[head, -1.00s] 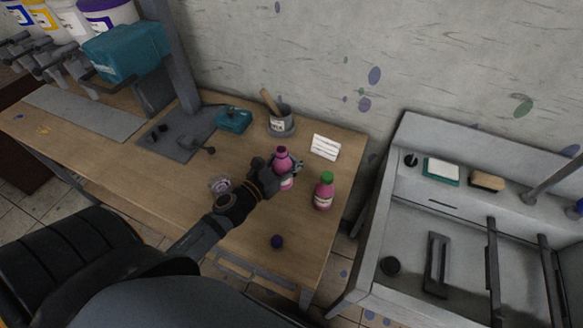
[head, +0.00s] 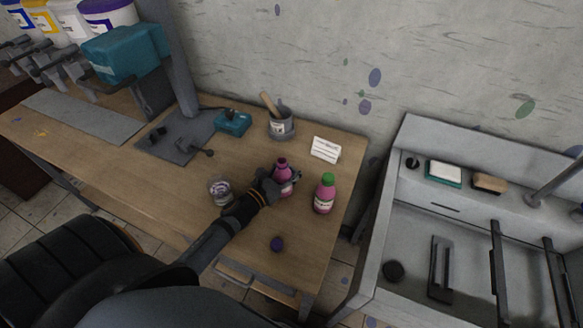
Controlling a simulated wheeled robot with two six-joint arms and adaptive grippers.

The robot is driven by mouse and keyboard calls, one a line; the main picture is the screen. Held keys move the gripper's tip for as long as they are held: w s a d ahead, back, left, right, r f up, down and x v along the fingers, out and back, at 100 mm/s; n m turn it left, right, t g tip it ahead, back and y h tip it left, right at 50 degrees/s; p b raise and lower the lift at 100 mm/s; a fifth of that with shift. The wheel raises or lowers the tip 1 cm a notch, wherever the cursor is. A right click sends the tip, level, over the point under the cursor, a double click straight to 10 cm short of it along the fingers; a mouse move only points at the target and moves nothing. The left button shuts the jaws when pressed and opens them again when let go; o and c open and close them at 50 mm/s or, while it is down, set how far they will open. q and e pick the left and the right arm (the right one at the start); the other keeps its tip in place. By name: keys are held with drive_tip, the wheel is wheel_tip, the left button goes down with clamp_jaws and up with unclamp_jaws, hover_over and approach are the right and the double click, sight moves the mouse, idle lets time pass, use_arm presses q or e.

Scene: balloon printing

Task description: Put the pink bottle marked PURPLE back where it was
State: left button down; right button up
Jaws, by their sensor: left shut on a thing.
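A pink bottle with a dark, open-looking neck (head: 281,165) stands upright on the wooden table in the head view. My left gripper (head: 280,187) is shut around its body from the lower left. The bottle's label is mostly hidden by the fingers and I cannot read it. Whether its base touches the table is hard to tell. A second pink bottle with a green cap (head: 325,194) stands just to the right, apart from it. A small dark purple cap (head: 277,244) lies on the table nearer the front. My right gripper is not seen.
A small glass jar (head: 221,190) stands left of my gripper. A white card (head: 326,149) and a grey pot with a wooden handle (head: 280,124) are behind. A teal box (head: 233,123) sits farther left. A grey sink (head: 400,222) is right of the table (head: 310,262).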

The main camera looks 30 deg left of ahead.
sight(276, 180)
use_arm(q)
drive_tip(key=c, duration=1.4)
unclamp_jaws()
drive_tip(key=shift+f, duration=0.2)
drive_tip(key=shift+c, duration=0.2)
drive_tip(key=o, duration=0.8)
drive_tip(key=shift+r, duration=0.1)
drive_tip(key=shift+r+p, duration=0.3)
drive_tip(key=shift+p, duration=0.05)
drive_tip(key=b+v, duration=0.2)
drive_tip(key=v, duration=0.1)
drive_tip(key=shift+s+f+b, duration=0.3)
drive_tip(key=shift+f, duration=0.1)
drive_tip(key=p+v, duration=0.1)
drive_tip(key=v, duration=0.1)
drive_tip(key=p+v, duration=0.1)
drive_tip(key=v, duration=0.2)
drive_tip(key=p+v, duration=0.2)
drive_tip(key=v, duration=0.1)
drive_tip(key=shift+r, duration=0.35)
drive_tip(key=shift+s+a+f, duration=0.1)
drive_tip(key=shift+s+a, duration=0.05)
drive_tip(key=shift+s, duration=0.15)
